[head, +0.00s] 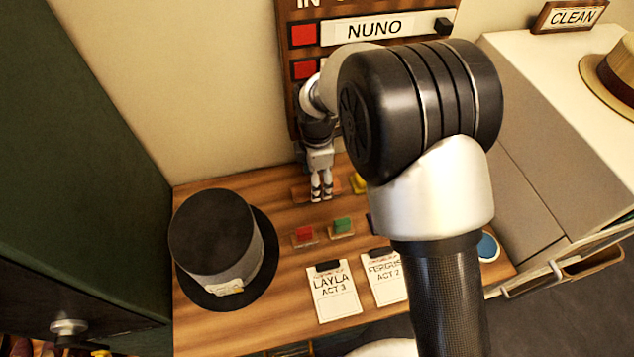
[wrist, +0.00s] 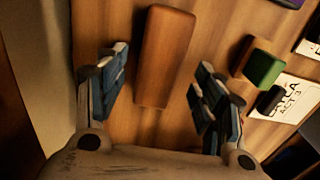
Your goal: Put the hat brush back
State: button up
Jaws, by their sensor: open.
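A long reddish-brown wooden block, which looks like the hat brush (wrist: 166,55), lies on the wooden table between my fingers in the wrist view. No bristles show from above. My gripper (wrist: 160,88) is open, with one finger on each side of the block and a gap to each. In the head view my gripper (head: 321,196) points down at the back of the table near the wall, and its fingers hide most of the block. I cannot tell the height of the fingertips above the table.
A black top hat (head: 215,240) stands at the left. Red (head: 304,235) and green (head: 342,226) blocks lie in front of my gripper, with the LAYLA card (head: 333,292) and FERGUS card (head: 385,280) nearer. A name board (head: 375,28) is on the wall behind. A straw hat (head: 612,75) sits right.

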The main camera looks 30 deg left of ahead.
notch_tip(320, 180, up, 9)
jog(key=p, duration=0.2)
jog(key=shift+f, duration=0.15)
jog(key=s+d+r+m+t, duration=0.2)
jog(key=d+r+m, duration=0.9)
jog(key=d+r, duration=0.6)
jog(key=s+d+m+t, duration=0.2)
jog(key=s+d+m, duration=1.3)
jog(key=d, duration=0.3)
jog(key=shift+s+d+r+t, duration=0.25)
jog(key=shift+s+r+t, duration=0.1)
jog(key=shift+s, duration=0.25)
